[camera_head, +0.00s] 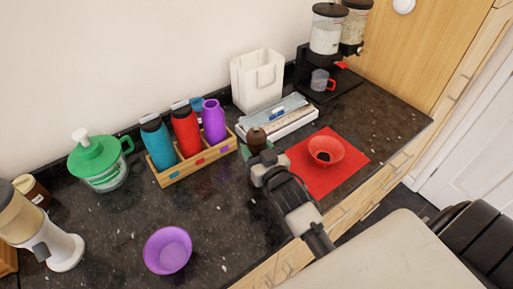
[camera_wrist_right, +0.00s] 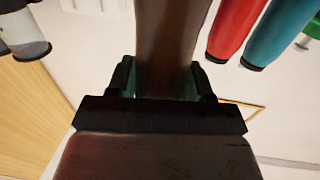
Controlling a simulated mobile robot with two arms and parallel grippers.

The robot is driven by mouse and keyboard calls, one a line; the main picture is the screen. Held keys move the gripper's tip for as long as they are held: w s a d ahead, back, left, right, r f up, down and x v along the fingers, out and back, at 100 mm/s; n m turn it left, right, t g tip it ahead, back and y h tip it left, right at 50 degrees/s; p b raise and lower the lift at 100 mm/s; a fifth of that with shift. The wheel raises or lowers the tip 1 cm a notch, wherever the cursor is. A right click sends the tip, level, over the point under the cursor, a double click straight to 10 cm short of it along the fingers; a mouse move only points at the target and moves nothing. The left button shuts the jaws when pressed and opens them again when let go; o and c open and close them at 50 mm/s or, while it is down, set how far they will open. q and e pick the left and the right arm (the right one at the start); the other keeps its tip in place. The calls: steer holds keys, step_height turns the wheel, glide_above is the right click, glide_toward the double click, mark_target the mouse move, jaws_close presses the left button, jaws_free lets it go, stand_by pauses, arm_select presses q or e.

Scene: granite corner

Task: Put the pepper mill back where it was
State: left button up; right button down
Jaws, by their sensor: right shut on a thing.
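The pepper mill (camera_head: 256,138) is dark brown with a rounded top. My right gripper (camera_head: 263,158) is shut on it; the gripper hides its lower part in the head view. In the right wrist view the mill (camera_wrist_right: 172,40) runs as a brown column between the two dark fingers (camera_wrist_right: 165,82). The mill looks roughly upright, between the bottle crate and the red mat. I cannot tell whether its base touches the counter. My left gripper is not in view.
A wooden crate (camera_head: 180,176) holds teal, red and purple bottles. A red mat (camera_head: 320,184) carries a red bowl (camera_head: 326,150). A purple bowl (camera_head: 167,250) stands at front left. Papers or books (camera_head: 278,120) lie behind the mill. Dark counter (camera_head: 215,205) is bare left of my arm.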

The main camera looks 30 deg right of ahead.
steer(key=shift+f, duration=0.1)
steer(key=shift+c, duration=2.4)
jaws_free()
steer(key=shift+o, duration=0.2)
steer(key=shift+s, duration=0.3)
steer(key=s+b, duration=0.3)
steer(key=s, duration=0.8)
steer(key=shift+s, duration=0.25)
